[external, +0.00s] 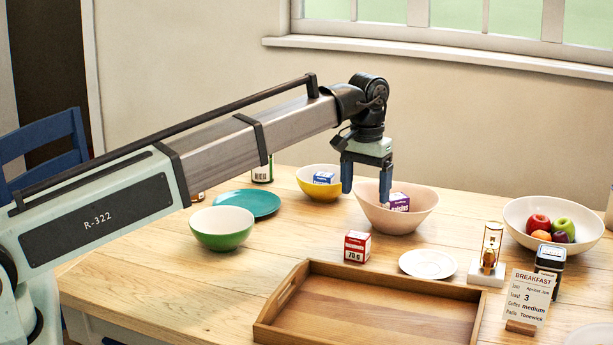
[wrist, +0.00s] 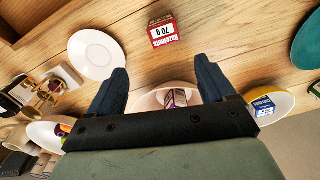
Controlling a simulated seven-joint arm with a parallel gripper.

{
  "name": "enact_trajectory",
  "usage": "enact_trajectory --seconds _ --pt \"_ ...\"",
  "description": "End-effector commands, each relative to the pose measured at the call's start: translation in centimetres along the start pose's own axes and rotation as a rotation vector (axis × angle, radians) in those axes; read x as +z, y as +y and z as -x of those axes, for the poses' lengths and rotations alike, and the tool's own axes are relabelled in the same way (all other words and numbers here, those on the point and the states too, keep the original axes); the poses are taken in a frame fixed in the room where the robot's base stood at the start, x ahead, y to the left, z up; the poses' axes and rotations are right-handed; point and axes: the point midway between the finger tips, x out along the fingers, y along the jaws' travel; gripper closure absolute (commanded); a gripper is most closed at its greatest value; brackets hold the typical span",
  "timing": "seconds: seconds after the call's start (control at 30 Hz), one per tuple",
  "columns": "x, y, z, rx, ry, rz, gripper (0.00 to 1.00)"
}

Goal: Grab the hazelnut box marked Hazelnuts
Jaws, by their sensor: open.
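The hazelnut box (external: 357,247) is a small red and white carton standing on the table behind the wooden tray. In the wrist view the red box (wrist: 165,34) shows the words Hazelnuts and 70 g, ahead of the fingers. My gripper (external: 367,190) is open and empty, pointing down above the pink bowl (external: 420,222), up and behind the hazelnut box. In the wrist view my gripper (wrist: 162,88) has its two dark fingers wide apart with the pink bowl between and below them.
The pink bowl holds a purple box (external: 400,202); a yellow bowl (external: 322,190) holds a blue and white box. A white saucer (external: 428,264) lies right of the hazelnut box, the wooden tray (external: 340,315) in front, a green bowl (external: 221,230) to the left. An hourglass (external: 490,250) stands farther right.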

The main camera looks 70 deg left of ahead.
Motion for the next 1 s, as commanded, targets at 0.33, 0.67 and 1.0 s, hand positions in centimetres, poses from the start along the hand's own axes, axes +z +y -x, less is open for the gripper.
enact_trajectory --seconds 0.33,0.67,1.0 --pt "1.1 -0.5 -1.0 -0.004 -0.011 0.144 0.17" --pt "1.2 -0.5 -6.2 -0.005 -0.012 0.144 0.17" --pt "1.1 -0.5 -8.8 -0.004 -0.009 0.144 0.17"
